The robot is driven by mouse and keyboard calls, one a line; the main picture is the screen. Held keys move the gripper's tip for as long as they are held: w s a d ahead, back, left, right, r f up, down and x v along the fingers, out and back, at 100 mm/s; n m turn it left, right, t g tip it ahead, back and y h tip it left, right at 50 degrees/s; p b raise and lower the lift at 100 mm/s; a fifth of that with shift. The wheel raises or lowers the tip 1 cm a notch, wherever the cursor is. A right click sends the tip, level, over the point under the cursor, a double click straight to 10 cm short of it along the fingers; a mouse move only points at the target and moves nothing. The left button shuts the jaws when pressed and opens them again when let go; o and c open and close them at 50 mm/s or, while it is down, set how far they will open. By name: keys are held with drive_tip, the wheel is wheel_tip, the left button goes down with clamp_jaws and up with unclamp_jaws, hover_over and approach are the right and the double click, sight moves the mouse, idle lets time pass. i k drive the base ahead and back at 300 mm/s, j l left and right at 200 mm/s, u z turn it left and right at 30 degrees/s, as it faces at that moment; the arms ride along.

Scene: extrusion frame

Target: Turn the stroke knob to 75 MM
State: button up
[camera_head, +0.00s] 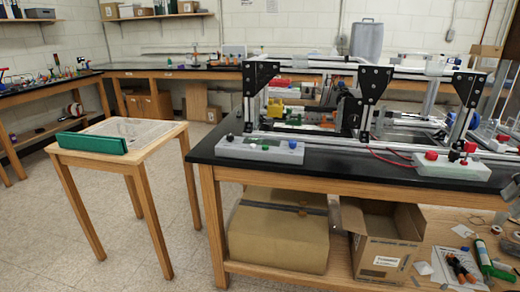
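An aluminium extrusion frame (310,80) with black corner plates stands on the black-topped bench. A grey control box (245,152) sits at the bench's front left, with a small black knob (230,137), a green part and a blue part on top. A second grey control box (455,174) sits at the front right, with red controls (469,148) on top. I cannot tell which control is the stroke knob; no scale or "75 MM" mark is legible. My gripper is not clearly in view.
A small wooden table (150,137) with a green case (91,144) stands left of the bench. Open floor (150,278) lies in front of it. Cardboard boxes (280,235) and loose tools fill the shelf under the bench. Red cables run to the right control box.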

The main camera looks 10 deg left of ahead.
sight(291, 144)
drive_tip(key=i+u, duration=0.25)
drive_tip(key=u, duration=0.15)
drive_tip(key=i+u, duration=0.6)
drive_tip(key=u, duration=0.15)
